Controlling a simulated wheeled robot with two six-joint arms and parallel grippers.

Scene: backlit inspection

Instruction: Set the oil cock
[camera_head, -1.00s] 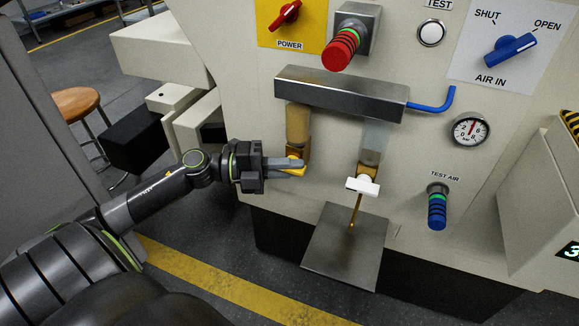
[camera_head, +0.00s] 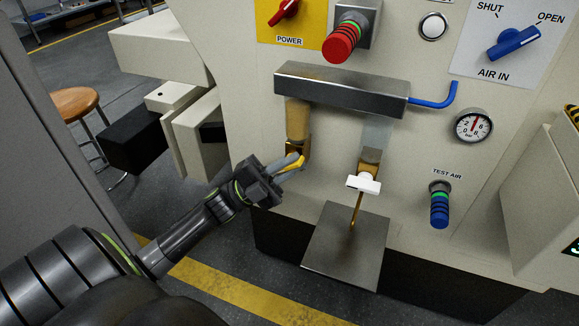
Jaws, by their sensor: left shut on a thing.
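The yellow cock handle (camera_head: 293,166) sits on a brass fitting under the left bowl (camera_head: 298,120), which holds amber liquid. My left gripper (camera_head: 297,161) comes from the lower left and is shut on this handle, with its fingers tilted up to the right. The fingers hide part of the handle. A second cock with a white handle (camera_head: 363,184) sits under the clearer right bowl (camera_head: 375,137). A thin brass tube points down from it. The white handle lies nearly level across its fitting. My right gripper is not in view.
A metal block (camera_head: 340,90) spans above both bowls. A metal plate (camera_head: 345,245) lies below the cocks.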

